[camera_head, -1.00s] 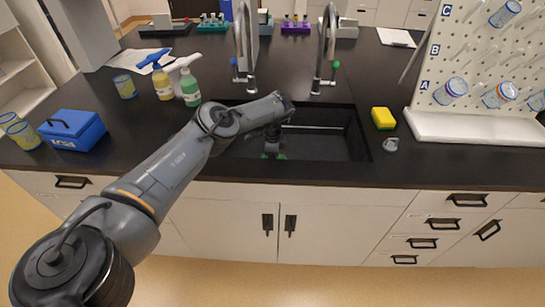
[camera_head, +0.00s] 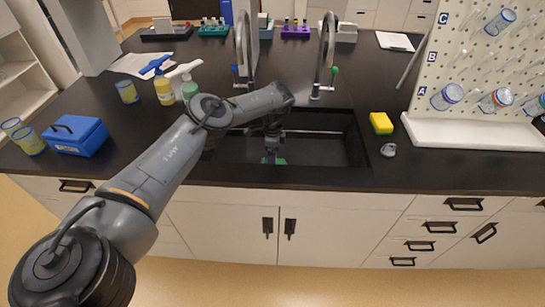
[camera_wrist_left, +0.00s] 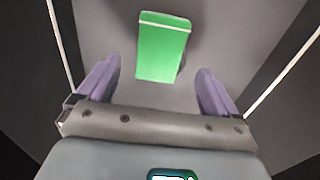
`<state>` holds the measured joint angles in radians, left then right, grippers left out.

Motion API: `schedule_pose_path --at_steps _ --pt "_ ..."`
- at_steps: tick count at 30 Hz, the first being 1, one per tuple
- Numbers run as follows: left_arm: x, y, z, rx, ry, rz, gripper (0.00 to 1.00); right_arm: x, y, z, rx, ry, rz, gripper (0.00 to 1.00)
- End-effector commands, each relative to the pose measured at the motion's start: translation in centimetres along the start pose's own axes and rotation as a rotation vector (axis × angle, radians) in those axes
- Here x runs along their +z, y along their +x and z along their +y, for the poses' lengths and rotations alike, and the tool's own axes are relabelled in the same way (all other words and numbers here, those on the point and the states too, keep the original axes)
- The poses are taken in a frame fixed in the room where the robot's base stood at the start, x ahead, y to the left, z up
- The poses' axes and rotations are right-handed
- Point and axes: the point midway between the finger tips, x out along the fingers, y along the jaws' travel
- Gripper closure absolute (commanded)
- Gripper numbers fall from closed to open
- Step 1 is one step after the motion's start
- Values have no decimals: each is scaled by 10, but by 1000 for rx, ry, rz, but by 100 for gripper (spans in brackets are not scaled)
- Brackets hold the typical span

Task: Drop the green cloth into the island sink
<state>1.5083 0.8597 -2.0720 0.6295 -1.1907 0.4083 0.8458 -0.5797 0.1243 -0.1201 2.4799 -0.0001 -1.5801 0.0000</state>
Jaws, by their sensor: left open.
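The green cloth (camera_wrist_left: 162,48) shows as a bright green rectangle in the left wrist view, just beyond my fingertips and between their lines. A small part of the cloth (camera_head: 280,161) also shows in the head view, low inside the dark island sink (camera_head: 330,152). My left gripper (camera_head: 271,159) reaches down into the sink above the cloth. In the left wrist view, my left gripper (camera_wrist_left: 158,67) is open, with its purple fingers apart and nothing between them. The cloth appears clear of both fingers. My right gripper is not in view.
Two taps (camera_head: 322,60) stand behind the sink. A yellow sponge (camera_head: 381,123) and a small grey item (camera_head: 388,150) lie right of it. Bottles (camera_head: 163,87), a blue box (camera_head: 74,135) and a white peg rack (camera_head: 480,70) stand on the counter.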

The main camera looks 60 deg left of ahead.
Motion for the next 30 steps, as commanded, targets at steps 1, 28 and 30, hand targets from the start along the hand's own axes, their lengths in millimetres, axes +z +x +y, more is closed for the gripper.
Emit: schedule_pose_path --at_steps 1,28,30 --pt "-1 -15 -1 -1 0 4 7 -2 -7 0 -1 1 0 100" --pt "0 -80 0 -1 1 0 7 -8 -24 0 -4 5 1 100" --pt "0 -80 0 -1 1 0 7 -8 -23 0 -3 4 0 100"
